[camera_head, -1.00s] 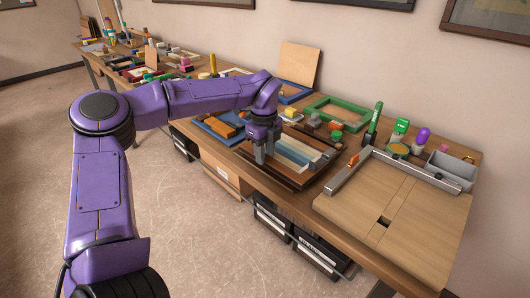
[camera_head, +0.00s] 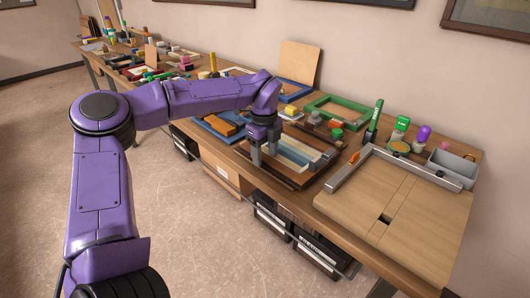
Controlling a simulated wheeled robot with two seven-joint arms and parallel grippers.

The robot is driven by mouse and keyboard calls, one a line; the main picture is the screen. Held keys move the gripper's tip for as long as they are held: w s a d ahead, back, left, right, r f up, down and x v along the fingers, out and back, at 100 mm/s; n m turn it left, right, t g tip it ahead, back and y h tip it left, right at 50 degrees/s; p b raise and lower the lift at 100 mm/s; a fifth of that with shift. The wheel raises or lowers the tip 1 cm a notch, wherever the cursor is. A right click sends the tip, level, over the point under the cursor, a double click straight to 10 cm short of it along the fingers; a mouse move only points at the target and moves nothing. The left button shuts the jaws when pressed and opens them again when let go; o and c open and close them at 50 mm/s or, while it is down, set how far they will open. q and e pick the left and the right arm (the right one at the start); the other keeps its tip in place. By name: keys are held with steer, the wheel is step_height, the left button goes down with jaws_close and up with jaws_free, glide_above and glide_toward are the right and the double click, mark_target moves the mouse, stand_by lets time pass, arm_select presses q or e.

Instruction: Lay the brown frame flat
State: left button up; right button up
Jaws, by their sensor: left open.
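The brown frame (camera_head: 284,178) is on the workbench, in front of the green frame, with its dark front rail towards the bench's front edge. It looks to be lying about level; I cannot tell whether all of it touches the top. Cream and blue-grey strips (camera_head: 290,153) show within its outline. My left gripper (camera_head: 264,160) is open, pointing down at the frame's left end, with its two fingers apart. The gripper and wrist hide part of that end. My right gripper is not in view.
A blue frame (camera_head: 204,131) with orange blocks lies to the left, and a green frame (camera_head: 312,105) behind. A large wooden board with a grey metal bar (camera_head: 346,170) fills the right. Black bins (camera_head: 272,218) sit under the bench.

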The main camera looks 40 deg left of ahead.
arm_select(q)
steer(key=shift+r+p, duration=2.45)
steer(key=shift+r, duration=1.15)
steer(key=shift+s, duration=0.1)
steer(key=shift+r, duration=0.1)
step_height(320, 180, up, 10)
steer(key=b, duration=0.1)
steer(key=shift+r, duration=0.15)
steer(key=shift+s, duration=0.1)
